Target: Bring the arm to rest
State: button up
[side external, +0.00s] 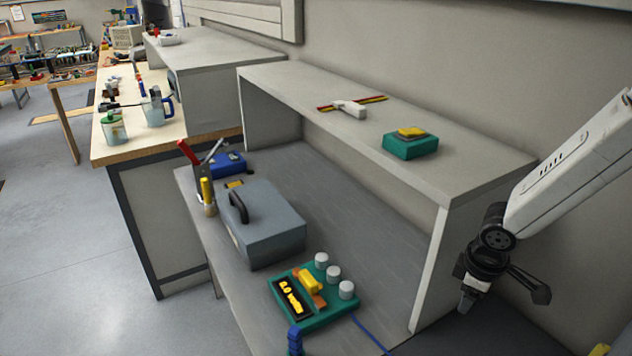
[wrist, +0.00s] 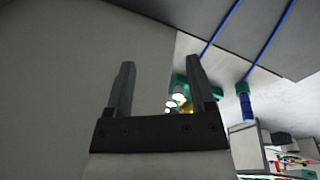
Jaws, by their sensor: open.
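My gripper (side external: 505,292) hangs at the right of the side external view, beside the right end panel of the grey shelf unit. Its two fingers are spread apart, with no object visible between them. In the wrist view my gripper (wrist: 160,75) also shows open, its dark fingers apart in front of a plain grey surface. The fingers look clear of the panel, but I cannot tell the exact gap.
Below are a grey toolbox (side external: 268,225), a green device (side external: 318,305) and a blue cable (side external: 370,335). The wall stands close behind my arm.

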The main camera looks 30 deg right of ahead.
jog(key=r+m, duration=0.2)
jog(key=w+r+m+t+y, duration=0.1)
jog(key=m, duration=0.2)
jog(key=shift+r, duration=0.35)
dwell(0.7)
